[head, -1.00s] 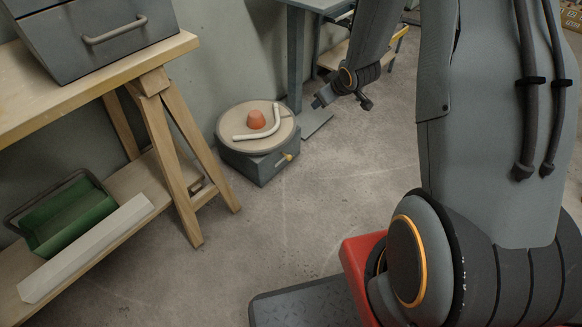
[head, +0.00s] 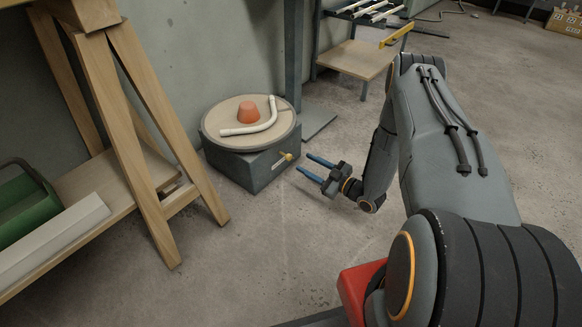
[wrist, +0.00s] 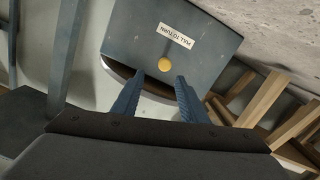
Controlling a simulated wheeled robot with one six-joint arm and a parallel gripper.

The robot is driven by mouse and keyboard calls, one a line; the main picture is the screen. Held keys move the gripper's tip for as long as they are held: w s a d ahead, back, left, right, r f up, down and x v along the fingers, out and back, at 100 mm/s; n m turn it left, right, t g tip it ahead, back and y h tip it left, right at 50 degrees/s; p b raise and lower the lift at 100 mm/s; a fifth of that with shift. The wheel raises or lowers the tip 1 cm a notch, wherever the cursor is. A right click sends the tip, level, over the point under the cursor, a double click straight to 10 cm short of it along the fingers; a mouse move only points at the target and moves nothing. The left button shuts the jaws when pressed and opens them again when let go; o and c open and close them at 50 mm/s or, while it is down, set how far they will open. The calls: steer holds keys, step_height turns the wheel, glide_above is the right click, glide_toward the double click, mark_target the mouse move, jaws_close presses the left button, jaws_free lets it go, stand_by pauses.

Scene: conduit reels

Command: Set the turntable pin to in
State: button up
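The turntable (head: 215,128) is a round tan disc on a dark grey box base (head: 240,172) on the floor, left of centre in the head view. Its pin, a small yellow knob (head: 288,157), sticks out of the base's front face. In the wrist view the round yellow knob (wrist: 165,64) shows below a label reading "PULL TO TURN" (wrist: 176,35). My gripper (head: 315,168) has blue fingers, spread apart and empty, just right of the knob in the head view. In the wrist view the gripper (wrist: 158,85) has its fingertips on either side below the knob, apart from it.
An orange cone-shaped piece (head: 248,112) and a bent cream tube (head: 262,126) lie on the disc. A wooden trestle leg (head: 140,150) stands left of the base. A grey table post (head: 293,60) rises behind it. The floor in front is clear.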

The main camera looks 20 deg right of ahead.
mark_target(290, 158)
steer(key=shift+y, duration=0.3)
steer(key=b+x, duration=0.1)
steer(key=x, duration=0.1)
steer(key=b+x, duration=0.1)
steer(key=x, duration=0.2)
steer(key=f+b+x, duration=0.1)
steer(key=b+x, duration=0.1)
steer(key=shift+a, duration=0.3)
jaws_close()
